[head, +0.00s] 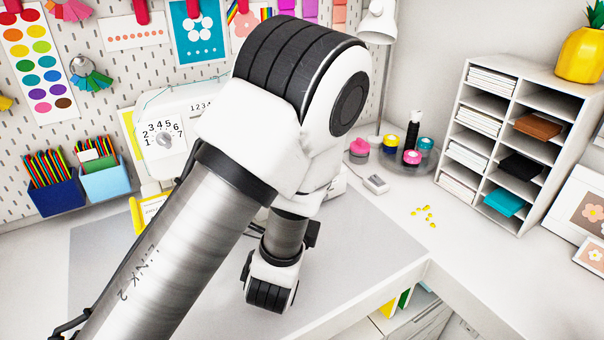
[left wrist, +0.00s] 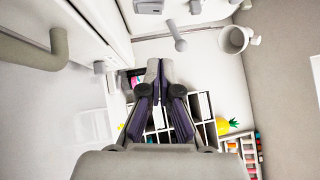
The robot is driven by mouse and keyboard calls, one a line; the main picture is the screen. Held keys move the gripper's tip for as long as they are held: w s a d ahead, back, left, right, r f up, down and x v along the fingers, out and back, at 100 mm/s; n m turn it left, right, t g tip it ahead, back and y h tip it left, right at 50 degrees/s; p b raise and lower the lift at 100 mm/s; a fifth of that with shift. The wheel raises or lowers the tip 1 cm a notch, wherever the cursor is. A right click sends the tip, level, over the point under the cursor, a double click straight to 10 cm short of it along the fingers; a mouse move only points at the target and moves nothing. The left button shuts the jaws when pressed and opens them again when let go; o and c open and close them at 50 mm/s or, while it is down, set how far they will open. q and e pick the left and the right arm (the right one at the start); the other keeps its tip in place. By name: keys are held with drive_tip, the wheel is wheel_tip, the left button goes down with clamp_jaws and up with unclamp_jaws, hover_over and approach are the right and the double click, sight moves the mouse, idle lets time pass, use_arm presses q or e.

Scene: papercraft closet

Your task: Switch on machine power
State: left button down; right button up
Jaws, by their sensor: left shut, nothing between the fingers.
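The white sewing machine (head: 160,100), with a numbered dial (head: 164,139) on its front, stands at the back of the desk in the head view. My left arm crosses in front and hides most of it. No power switch can be made out. In the head view my left gripper is hidden behind my arm. In the left wrist view my left gripper (left wrist: 159,66) is shut and empty, its fingertips together. A large white surface lies left of the fingers there; I cannot tell whether they touch it. My right gripper is in neither view.
A white shelf unit (head: 503,88) with papers stands at the right. Yellow bits (head: 428,210) lie on the desk. Pen boxes (head: 55,195) hang at the left.

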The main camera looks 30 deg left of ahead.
use_arm(q)
drive_tip(key=w+a, duration=0.1)
drive_tip(key=w, duration=0.1)
drive_tip(key=w+a+r, duration=0.1)
drive_tip(key=w+a, duration=0.1)
drive_tip(key=w, duration=0.1)
drive_tip(key=w+a+p, duration=0.1)
drive_tip(key=w, duration=0.1)
drive_tip(key=shift+w+a+r, duration=0.15)
drive_tip(key=shift+a+r, duration=0.05)
drive_tip(key=shift+r, duration=0.15)
drive_tip(key=shift+w+a, duration=0.15)
drive_tip(key=shift+a, duration=0.15)
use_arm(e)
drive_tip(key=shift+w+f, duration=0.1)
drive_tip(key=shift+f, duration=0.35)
use_arm(q)
drive_tip(key=shift+d, duration=0.15)
